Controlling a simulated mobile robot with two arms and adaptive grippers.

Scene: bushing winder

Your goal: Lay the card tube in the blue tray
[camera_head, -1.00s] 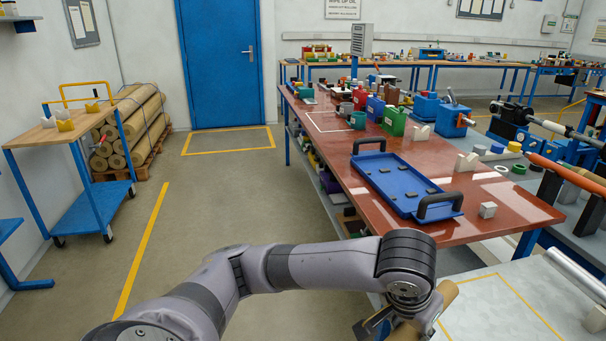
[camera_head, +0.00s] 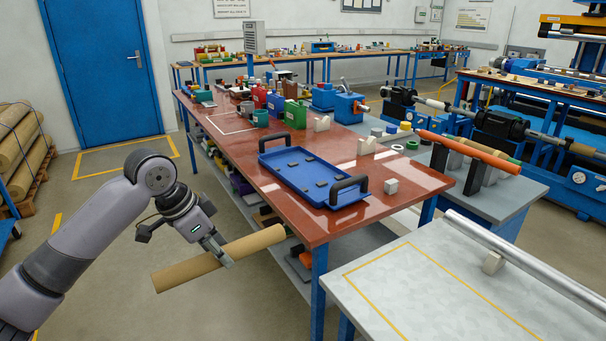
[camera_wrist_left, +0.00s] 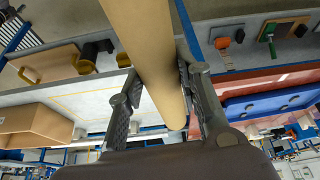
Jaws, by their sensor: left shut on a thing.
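The card tube (camera_head: 190,270) is a plain tan cylinder, held roughly level beside the left edge of the red bench. My left gripper (camera_head: 226,259) is shut on it partway along. In the left wrist view the tube (camera_wrist_left: 150,50) runs between the two fingers of my left gripper (camera_wrist_left: 160,95), which press on its sides. The blue tray (camera_head: 300,178) lies on the red bench, to the right of and beyond the tube, with dark handles at its ends and several dark pads on its floor. It also shows in the left wrist view (camera_wrist_left: 270,103). My right gripper is not in view.
The red bench top (camera_head: 240,155) carries a small pale block (camera_head: 391,186), V-blocks (camera_head: 366,146) and coloured containers (camera_head: 295,114) around the tray. A grey table (camera_head: 430,290) with a yellow outline stands at front right, a metal bar (camera_head: 520,260) along it.

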